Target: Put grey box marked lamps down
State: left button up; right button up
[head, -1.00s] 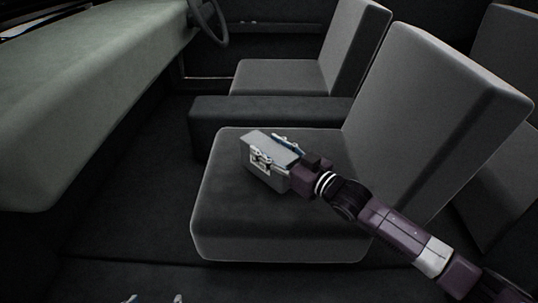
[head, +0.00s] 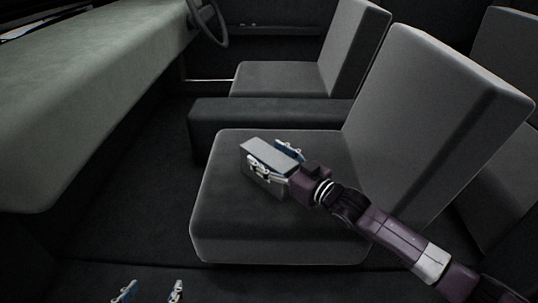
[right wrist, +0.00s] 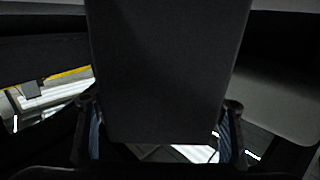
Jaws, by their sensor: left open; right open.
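The grey box (head: 270,153) sits on the near car seat (head: 230,222) in the head view. Its marking is not readable. My right gripper (head: 274,158) is open, with one finger on each side of the box. In the right wrist view the box (right wrist: 168,70) fills the middle as a dark slab between the open fingers (right wrist: 162,130). My left gripper (head: 148,292) is open and empty at the bottom edge of the head view, with only its fingertips showing.
The seat's backrest (head: 435,125) rises to the right of the box. A dark centre console (head: 270,112) lies behind the seat, with a second seat (head: 285,78) beyond. The dashboard (head: 90,95) and steering wheel (head: 208,22) are at left. The seat front is clear.

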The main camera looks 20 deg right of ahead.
aim_at(291, 169)
jog(key=shift+r, duration=0.1)
jog(key=shift+s, duration=0.2)
jog(key=p+v, duration=0.2)
jog(key=v, duration=0.9)
pick_arm(q)
jog(key=s+a+f+g+y, duration=0.1)
jog(key=s+a+f+g, duration=0.1)
jog(key=s, duration=0.4)
jog(key=s+a+f+g, duration=0.2)
jog(key=s+f+g, duration=0.2)
jog(key=s+f, duration=0.1)
jog(key=shift+s+y, duration=0.4)
jog(key=shift+s, duration=0.05)
pick_arm(e)
jog(key=shift+s+d, duration=0.2)
jog(key=shift+s, duration=0.1)
